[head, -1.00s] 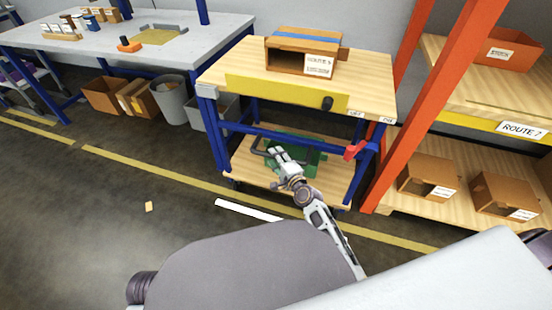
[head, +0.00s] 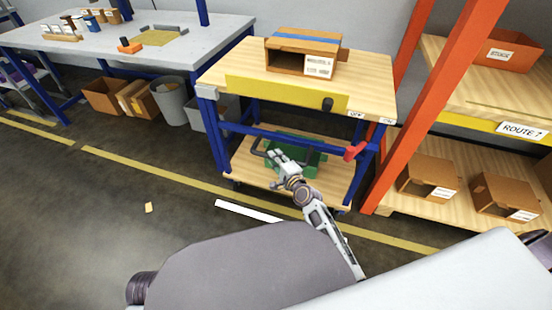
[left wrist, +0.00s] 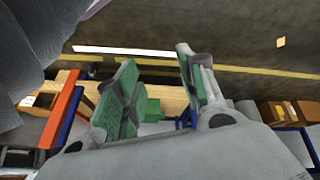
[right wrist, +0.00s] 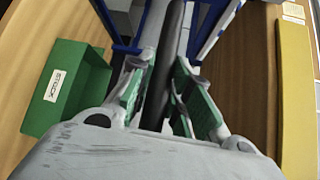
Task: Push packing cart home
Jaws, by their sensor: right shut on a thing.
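The packing cart (head: 218,74) has a wooden top, a yellow front panel (head: 285,93), blue legs and a lower wooden shelf. It stands between the grey workbench and the orange rack. A dark handle bar (head: 257,152) shows low on its front, under the top. My right gripper (head: 277,156) is at this bar. In the right wrist view its green-padded fingers (right wrist: 170,105) are shut around the dark bar (right wrist: 160,90). My left gripper (left wrist: 158,85) shows in the left wrist view, open and empty, with its fingers apart.
An open cardboard box (head: 302,50) sits on the cart top, a green bin (head: 306,160) on its lower shelf. The orange rack (head: 400,120) is close on the right. The grey workbench (head: 120,40), boxes and a bin (head: 174,100) stand left.

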